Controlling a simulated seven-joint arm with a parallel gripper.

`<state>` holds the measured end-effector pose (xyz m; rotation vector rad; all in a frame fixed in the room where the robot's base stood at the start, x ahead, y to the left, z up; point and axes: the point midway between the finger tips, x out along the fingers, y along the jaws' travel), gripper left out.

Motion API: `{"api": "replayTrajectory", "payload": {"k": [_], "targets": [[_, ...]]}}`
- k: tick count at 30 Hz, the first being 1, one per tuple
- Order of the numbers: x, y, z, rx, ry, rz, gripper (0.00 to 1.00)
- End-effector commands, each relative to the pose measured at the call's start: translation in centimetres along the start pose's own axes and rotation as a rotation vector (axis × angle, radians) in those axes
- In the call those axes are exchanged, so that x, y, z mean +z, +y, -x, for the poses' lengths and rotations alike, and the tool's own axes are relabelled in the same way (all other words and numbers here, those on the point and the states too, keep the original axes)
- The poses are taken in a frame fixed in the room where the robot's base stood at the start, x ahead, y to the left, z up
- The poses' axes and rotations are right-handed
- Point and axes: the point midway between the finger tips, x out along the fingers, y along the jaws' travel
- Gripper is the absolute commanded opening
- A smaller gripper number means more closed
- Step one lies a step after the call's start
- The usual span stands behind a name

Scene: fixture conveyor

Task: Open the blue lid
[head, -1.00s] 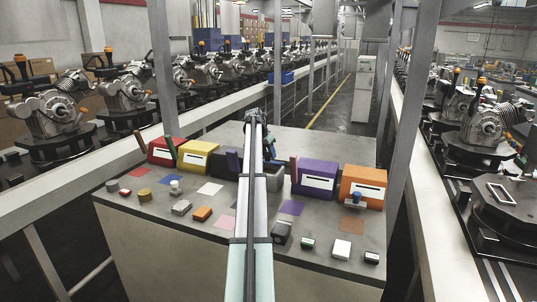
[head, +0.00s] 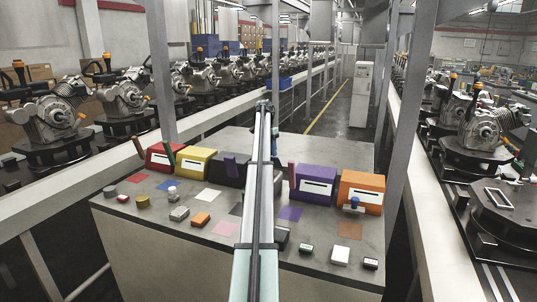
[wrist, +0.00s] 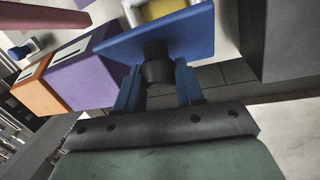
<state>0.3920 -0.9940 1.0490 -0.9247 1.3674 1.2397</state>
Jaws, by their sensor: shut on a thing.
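The blue lid (wrist: 190,42) shows in the wrist view as a flat, tilted plate with a black knob (wrist: 157,66). My gripper (wrist: 157,88) is shut on this knob, one blue finger on each side. Beyond the lid's upper edge a yellow patch (wrist: 160,8) with a pale border shows; I cannot tell whether it is the inside of a box. In the head view my arm stands in front of the gripper and hides most of the lid and whatever is under it.
A purple box (head: 322,182) and an orange box (head: 361,190) stand right of my arm. Red (head: 166,158), yellow (head: 196,162) and dark (head: 228,168) boxes stand left. Small blocks and coloured squares lie along the table's (head: 170,235) front. Conveyors with engines flank it.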

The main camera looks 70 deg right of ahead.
Motion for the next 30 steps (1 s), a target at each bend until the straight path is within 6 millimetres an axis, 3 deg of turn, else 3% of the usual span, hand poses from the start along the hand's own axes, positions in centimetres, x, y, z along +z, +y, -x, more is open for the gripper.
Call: {"api": "replayTrajectory", "payload": {"k": [3,18,19,26,30], "targets": [[-0.75,-0.07,0.08,0.006,-0.026,0.004,0.0],[-0.8,0.02,0.0,0.011,-0.047,0.007,0.0],[-0.79,0.02,0.0,0.011,-0.047,0.007,0.39],[-0.68,-0.01,0.05,0.01,-0.049,0.008,0.61],[-0.63,-0.03,0.09,0.01,-0.049,0.008,0.63]]}}
